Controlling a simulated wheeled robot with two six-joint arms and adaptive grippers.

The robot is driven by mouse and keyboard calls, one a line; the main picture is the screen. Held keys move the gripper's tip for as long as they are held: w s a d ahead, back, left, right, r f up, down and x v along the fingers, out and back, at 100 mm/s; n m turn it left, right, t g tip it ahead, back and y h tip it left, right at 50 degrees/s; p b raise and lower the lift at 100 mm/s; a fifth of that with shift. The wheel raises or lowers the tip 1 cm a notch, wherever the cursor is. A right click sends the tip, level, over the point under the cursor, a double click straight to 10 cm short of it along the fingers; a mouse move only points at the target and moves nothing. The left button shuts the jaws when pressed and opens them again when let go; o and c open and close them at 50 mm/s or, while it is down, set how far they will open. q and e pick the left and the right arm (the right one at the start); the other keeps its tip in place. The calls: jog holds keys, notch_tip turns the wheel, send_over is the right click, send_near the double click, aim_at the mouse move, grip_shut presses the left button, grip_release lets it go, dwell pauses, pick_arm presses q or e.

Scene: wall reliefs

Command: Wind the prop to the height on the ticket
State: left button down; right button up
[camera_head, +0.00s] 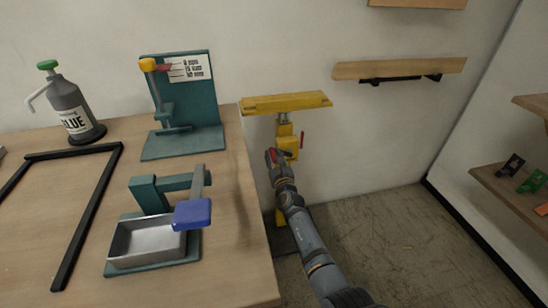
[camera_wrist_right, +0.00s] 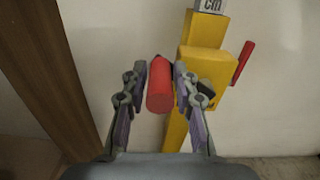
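The yellow prop (camera_head: 287,140) stands on the floor against the wall, right of the workbench, with a wide yellow head (camera_head: 287,102) on top. In the head view my right gripper (camera_head: 274,157) is at the prop's housing. My left gripper is out of view. I cannot make out a height figure.
The workbench (camera_head: 235,250) holds a teal press with a printed white card (camera_head: 188,68), a metal tray (camera_head: 148,242), a black frame (camera_head: 90,210) and a glue bottle (camera_head: 72,110). A wall shelf (camera_head: 400,68) hangs above right. The floor (camera_head: 400,235) right of the prop is clear.

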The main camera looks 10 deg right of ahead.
grip_shut()
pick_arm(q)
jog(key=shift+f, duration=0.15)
pick_arm(e)
jog(key=shift+d+r+m, duration=0.15)
jog(key=shift+r+m, duration=0.2)
jog(key=shift+m, duration=0.05)
